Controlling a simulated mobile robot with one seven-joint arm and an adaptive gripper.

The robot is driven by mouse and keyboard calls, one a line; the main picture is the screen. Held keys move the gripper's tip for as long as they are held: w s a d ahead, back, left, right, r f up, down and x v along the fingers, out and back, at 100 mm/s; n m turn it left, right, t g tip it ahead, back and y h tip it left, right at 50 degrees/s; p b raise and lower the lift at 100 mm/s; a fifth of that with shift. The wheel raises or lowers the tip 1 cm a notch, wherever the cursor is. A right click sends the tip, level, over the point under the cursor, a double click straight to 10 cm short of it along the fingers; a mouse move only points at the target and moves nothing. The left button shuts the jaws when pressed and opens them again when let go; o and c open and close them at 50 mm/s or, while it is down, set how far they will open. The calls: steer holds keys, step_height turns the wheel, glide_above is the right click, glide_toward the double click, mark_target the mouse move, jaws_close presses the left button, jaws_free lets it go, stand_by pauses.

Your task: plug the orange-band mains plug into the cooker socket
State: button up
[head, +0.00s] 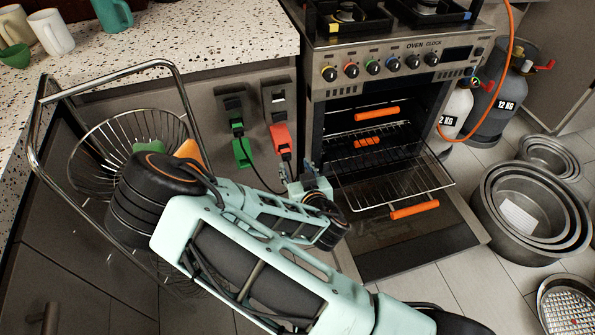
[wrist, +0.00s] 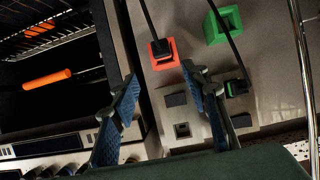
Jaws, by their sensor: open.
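The orange-band plug (wrist: 160,48) is black and sits in a square orange surround on the grey cabinet front, with a black cable running from it. It also shows in the head view (head: 285,155), below the right-hand socket plate (head: 276,97). That plate (wrist: 180,115) shows no plug in it in the wrist view; which plate is the cooker socket I cannot read. My gripper (wrist: 160,76) is open and empty, its blue-padded fingers apart on either side of that plate's view. In the head view my gripper (head: 294,180) is small and partly hidden, just below the orange plug.
A second black plug (head: 237,128) sits in the left plate (head: 232,100), with a green block (head: 242,153) below it. The oven (head: 390,120) stands close on the right, door down. A wire basket (head: 120,150) and rail are at left. Nested pans (head: 525,215) lie on the floor.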

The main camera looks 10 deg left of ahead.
mark_target(287, 155)
steer(key=b+x, duration=0.2)
steer(key=x, duration=0.9)
steer(key=shift+s+a+f+b, duration=0.1)
steer(key=shift+s+a+b, duration=0.1)
steer(key=shift+b, duration=0.1)
jaws_close()
steer(key=c, duration=0.7)
jaws_free()
jaws_close()
steer(key=shift+s, duration=0.1)
steer(key=shift+s+d+p, duration=0.2)
steer(key=shift+s+d, duration=0.25)
steer(key=shift+s, duration=0.45)
steer(key=shift+s+d+p, duration=0.2)
steer(key=shift+s+d, duration=0.25)
steer(key=shift+s, duration=0.45)
steer(key=shift+s+d+p, duration=0.2)
steer(key=shift+s+d, duration=0.25)
steer(key=shift+s, duration=0.45)
